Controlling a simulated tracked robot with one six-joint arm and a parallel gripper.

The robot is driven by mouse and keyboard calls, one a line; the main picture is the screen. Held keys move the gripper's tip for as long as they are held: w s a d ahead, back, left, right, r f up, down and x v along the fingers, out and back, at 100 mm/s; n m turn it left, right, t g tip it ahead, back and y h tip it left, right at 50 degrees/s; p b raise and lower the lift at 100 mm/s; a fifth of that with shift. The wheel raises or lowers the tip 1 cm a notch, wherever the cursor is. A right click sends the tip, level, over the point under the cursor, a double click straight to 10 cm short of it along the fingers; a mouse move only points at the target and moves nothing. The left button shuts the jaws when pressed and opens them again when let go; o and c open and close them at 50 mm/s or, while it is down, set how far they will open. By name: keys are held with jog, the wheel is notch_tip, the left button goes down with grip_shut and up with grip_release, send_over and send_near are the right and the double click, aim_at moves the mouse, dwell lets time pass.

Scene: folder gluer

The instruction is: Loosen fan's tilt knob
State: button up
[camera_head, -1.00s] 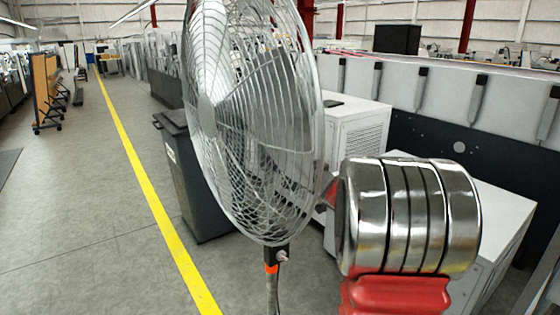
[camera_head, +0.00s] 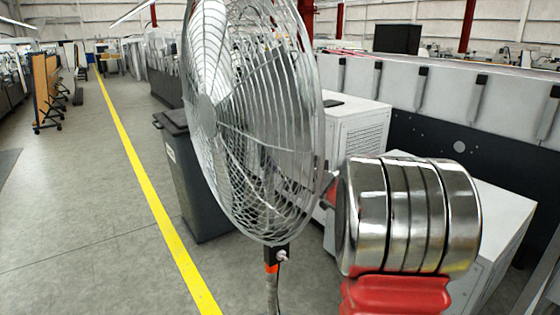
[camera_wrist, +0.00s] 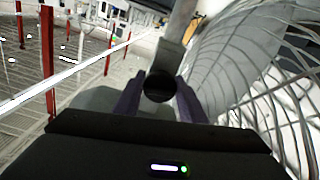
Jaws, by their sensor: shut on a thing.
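The pedestal fan (camera_head: 255,120) stands in the middle of the head view, its round wire cage seen at an angle on a thin pole (camera_head: 272,292). A small fitting (camera_head: 281,255) shows at its neck above an orange band. In the wrist view the cage (camera_wrist: 225,60) fills the right side. A dark round knob (camera_wrist: 158,87) sits on a grey bracket there. My gripper (camera_wrist: 159,100) has its purple fingers on both sides of this knob and is shut on it. The head view hides my gripper behind the cage and my chrome-and-red arm.
A dark bin (camera_head: 195,180) stands behind the fan on the left. A white cabinet (camera_head: 360,130) and a long machine (camera_head: 450,125) are at the right. The floor left of the yellow line (camera_head: 140,175) is clear.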

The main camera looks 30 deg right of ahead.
jog(key=n, duration=1.2)
jog(key=shift+f, duration=0.1)
jog(key=shift+a+n, duration=0.1)
jog(key=shift+n, duration=1.3)
jog(key=shift+f, duration=0.1)
jog(key=o, duration=1)
jog(key=shift+s, duration=0.15)
